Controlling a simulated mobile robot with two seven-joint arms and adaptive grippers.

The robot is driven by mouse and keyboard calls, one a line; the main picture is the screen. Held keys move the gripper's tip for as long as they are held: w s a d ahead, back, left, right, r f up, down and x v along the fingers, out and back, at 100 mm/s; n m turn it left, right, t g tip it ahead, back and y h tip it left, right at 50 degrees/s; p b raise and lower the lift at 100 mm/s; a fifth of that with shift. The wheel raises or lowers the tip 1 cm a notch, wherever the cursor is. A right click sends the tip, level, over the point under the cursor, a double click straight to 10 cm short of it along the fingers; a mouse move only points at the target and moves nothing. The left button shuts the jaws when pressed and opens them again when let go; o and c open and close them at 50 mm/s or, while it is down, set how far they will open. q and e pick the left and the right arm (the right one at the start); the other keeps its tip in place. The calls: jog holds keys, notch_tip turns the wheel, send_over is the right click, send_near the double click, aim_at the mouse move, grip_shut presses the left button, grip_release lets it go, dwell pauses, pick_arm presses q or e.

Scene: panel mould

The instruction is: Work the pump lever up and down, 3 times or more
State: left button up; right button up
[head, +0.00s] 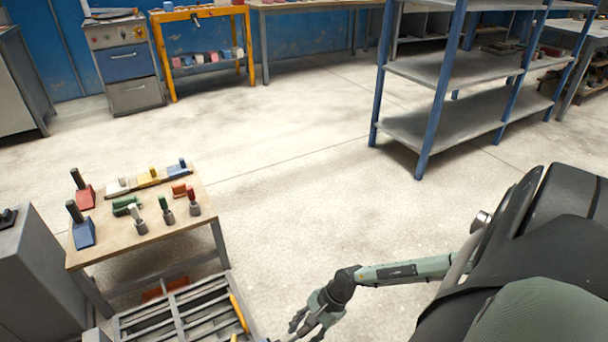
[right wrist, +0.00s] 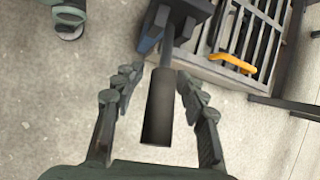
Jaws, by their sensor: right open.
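The pump lever (right wrist: 158,108) shows in the right wrist view as a dark cylindrical grip on a thinner rod. The rod runs up the picture to a dark block with a blue side (right wrist: 150,40). My right gripper (right wrist: 157,80) is open, with a finger on each side of the grip and visible gaps to it. In the head view my right gripper (head: 312,318) is low at the bottom edge, just right of a slatted grey frame. I cannot make out the lever in the head view. My left gripper is not in view.
The slatted grey frame (head: 172,316) has a yellow-orange handle (head: 238,312). Behind it a small wooden table (head: 160,220) carries several coloured blocks and knobs. A grey cabinet (head: 38,270) stands at left, blue-post shelves (head: 450,75) at the back right. The middle floor is clear.

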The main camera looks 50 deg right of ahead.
jog(key=v, duration=1.2)
dwell(0.5)
